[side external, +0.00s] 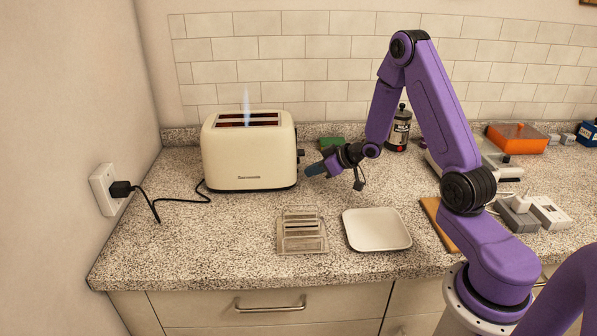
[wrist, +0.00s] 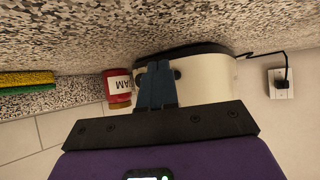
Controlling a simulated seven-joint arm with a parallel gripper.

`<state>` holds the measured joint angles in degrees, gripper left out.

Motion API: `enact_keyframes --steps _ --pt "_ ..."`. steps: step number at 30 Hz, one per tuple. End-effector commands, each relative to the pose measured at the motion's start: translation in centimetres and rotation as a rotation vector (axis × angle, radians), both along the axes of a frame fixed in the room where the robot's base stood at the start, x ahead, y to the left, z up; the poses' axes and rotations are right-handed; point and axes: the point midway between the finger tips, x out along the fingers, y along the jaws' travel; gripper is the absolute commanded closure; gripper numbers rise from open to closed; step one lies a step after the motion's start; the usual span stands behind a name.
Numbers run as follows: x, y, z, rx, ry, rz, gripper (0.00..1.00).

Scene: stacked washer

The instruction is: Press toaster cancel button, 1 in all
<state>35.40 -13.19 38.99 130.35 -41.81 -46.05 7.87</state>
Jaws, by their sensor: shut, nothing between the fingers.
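A cream toaster (side external: 235,160) stands upright on the speckled counter at the left of the side view. A pale bluish wisp rises from its dark top slots. A dark lever or knob (side external: 300,153) sticks out from its right end. My gripper (side external: 308,172) is shut and empty, its blue fingertips close to the lower part of that end. I cannot tell whether they touch it. In the wrist view, the shut fingers (wrist: 157,85) cover part of the toaster (wrist: 220,80), with dark parts on either side. The cancel button cannot be made out.
A metal rack (side external: 302,232) and a white plate (side external: 376,229) lie in front. A black cord runs to the wall outlet (side external: 106,190). Counter left of the rack is clear.

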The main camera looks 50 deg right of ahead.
Motion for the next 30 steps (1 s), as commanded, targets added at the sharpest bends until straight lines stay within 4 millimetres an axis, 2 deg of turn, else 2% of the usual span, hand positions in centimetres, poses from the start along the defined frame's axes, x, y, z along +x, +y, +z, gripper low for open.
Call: enact_keyframes --steps 30 --pt "0.61 0.6 0.0 0.0 0.0 0.0 1.0"
